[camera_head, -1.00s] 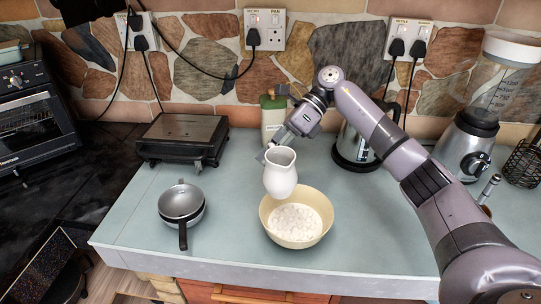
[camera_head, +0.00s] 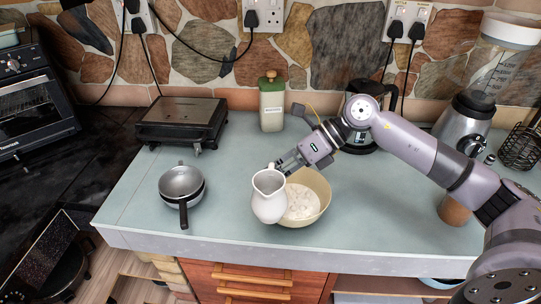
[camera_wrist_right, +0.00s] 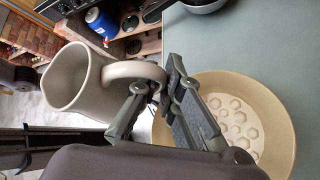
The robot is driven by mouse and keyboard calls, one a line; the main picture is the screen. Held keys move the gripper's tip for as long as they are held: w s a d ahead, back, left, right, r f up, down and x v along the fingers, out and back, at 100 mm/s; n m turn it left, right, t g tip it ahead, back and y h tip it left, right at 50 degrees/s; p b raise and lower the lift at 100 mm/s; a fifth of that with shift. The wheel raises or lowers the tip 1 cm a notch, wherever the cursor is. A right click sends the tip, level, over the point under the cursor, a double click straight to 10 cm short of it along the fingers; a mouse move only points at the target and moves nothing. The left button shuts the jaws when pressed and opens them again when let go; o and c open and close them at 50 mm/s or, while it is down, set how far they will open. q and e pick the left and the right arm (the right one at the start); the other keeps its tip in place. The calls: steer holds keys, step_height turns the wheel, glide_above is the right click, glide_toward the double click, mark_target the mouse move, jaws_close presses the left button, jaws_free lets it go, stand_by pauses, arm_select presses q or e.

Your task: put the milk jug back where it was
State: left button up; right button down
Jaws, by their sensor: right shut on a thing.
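The white milk jug (camera_head: 269,198) is held at the left front of the cream bowl (camera_head: 322,189), overlapping its rim in the head view. It looks nearly upright; whether its base touches the worktop I cannot tell. My right gripper (camera_head: 282,166) reaches in from the right over the bowl. In the right wrist view the gripper's fingers (camera_wrist_right: 160,98) are shut on the handle of the jug (camera_wrist_right: 85,85). The bowl (camera_wrist_right: 278,112) there holds pale contents with hexagonal shapes. My left gripper is not in view.
A small pan (camera_head: 182,183) stands left of the jug on the pale worktop (camera_head: 130,210). A dark grill (camera_head: 182,118), a canister (camera_head: 271,105), a kettle (camera_head: 358,135) and a blender (camera_head: 465,120) stand behind. A brown cup (camera_head: 453,211) is at right. Worktop between pan and jug is clear.

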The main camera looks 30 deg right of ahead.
mark_target(284, 211)
steer(key=s+m+t, duration=0.1)
steer(key=s, duration=0.1)
steer(key=s+a+f+m+t, duration=0.1)
steer(key=s+a+f+m+t+h, duration=0.1)
steer(key=s, duration=0.1)
steer(key=shift+s+f, duration=0.2)
steer(key=shift+s, duration=0.1)
steer(key=shift+s+f+m+t+h, duration=0.2)
steer(key=shift+f+m+t+h, duration=0.1)
steer(key=shift+f+m+h, duration=0.15)
steer(key=shift+s+a+m, duration=0.3)
steer(key=shift+s+m, duration=0.05)
steer(key=shift+s, duration=0.2)
steer(key=shift+a+r+y, duration=0.2)
steer(key=shift+a+y, duration=0.05)
steer(key=shift+a, duration=0.45)
steer(key=shift+w+a+r, duration=0.15)
steer(key=shift+w+a, duration=0.1)
steer(key=shift+a, duration=0.05)
